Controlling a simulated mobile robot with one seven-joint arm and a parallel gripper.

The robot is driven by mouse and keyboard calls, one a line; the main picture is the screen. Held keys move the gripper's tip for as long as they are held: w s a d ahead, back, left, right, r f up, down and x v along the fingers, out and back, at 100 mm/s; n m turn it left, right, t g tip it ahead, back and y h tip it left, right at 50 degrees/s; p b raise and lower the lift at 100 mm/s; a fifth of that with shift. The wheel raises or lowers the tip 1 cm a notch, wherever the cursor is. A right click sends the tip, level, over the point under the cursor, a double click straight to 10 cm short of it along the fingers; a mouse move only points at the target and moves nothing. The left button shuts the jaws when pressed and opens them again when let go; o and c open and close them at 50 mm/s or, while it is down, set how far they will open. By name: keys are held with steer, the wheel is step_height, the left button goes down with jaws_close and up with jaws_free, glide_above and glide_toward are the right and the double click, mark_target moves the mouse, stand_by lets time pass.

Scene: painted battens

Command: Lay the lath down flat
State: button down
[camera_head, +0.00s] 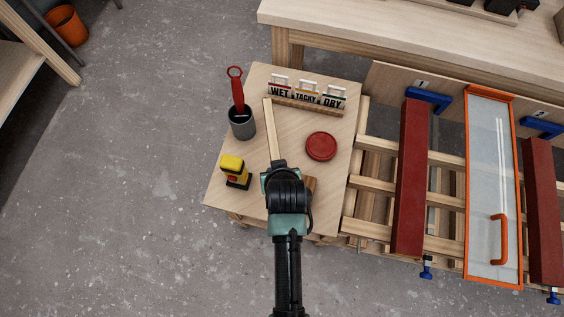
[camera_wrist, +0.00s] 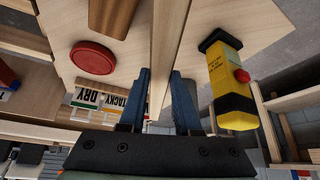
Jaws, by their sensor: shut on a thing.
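The lath (camera_head: 272,135) is a long pale wooden strip. In the head view it runs from my gripper (camera_head: 278,170) towards the back of the small table (camera_head: 330,90). In the wrist view my gripper (camera_wrist: 159,82) is shut on the lath (camera_wrist: 170,45), with one blue finger on each side. The lath stretches out past the fingertips to the top edge of that view. I cannot tell how steeply it is tilted or whether it touches the table. Its held end is partly hidden by my gripper.
On the table are a grey cup (camera_head: 242,124) with a red-handled tool, a yellow-and-black device (camera_head: 235,170), a red round lid (camera_head: 321,146), WET/TACKY/DRY signs (camera_head: 306,94) and a brown block (camera_wrist: 108,14). A rack with red battens (camera_head: 411,180) stands at the right.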

step_height(320, 180, down, 7)
steer(key=shift+s+f+b, duration=0.1)
steer(key=shift+f+b, duration=0.05)
steer(key=shift+b, duration=0.5)
steer(key=shift+f, duration=0.2)
steer(key=c, duration=0.6)
jaws_free()
steer(key=shift+r, duration=0.1)
